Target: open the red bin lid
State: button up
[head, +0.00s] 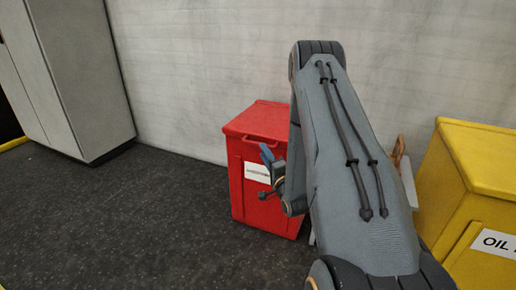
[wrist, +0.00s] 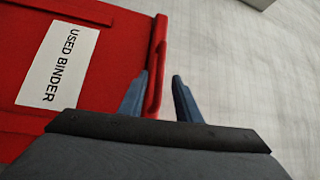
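The red bin (head: 254,205) stands against the wall in the head view, with its red lid (head: 262,119) down and a handle bar along the lid's front edge. My gripper (head: 268,168) is in front of the bin, near the white label. In the wrist view the bin front (wrist: 105,75) fills the left, turned sideways. My gripper (wrist: 160,80) has its two blue fingers apart. The red handle bar (wrist: 153,95) shows between the fingers, close to the left one. I cannot tell whether they touch. My arm hides the bin's right side in the head view.
The white label (wrist: 58,62) reads "USED BINDER". A yellow bin (head: 480,190) marked "OIL" stands at the right. A grey cabinet (head: 85,75) stands at the left. The dark floor (head: 130,220) between cabinet and red bin is clear. The pale wall (head: 200,60) is behind.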

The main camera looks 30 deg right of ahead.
jog(key=w, duration=0.4)
jog(key=w+r+b, duration=0.1)
jog(key=w, duration=0.1)
jog(key=shift+w+d, duration=0.25)
jog(key=shift+d, duration=0.1)
grip_shut()
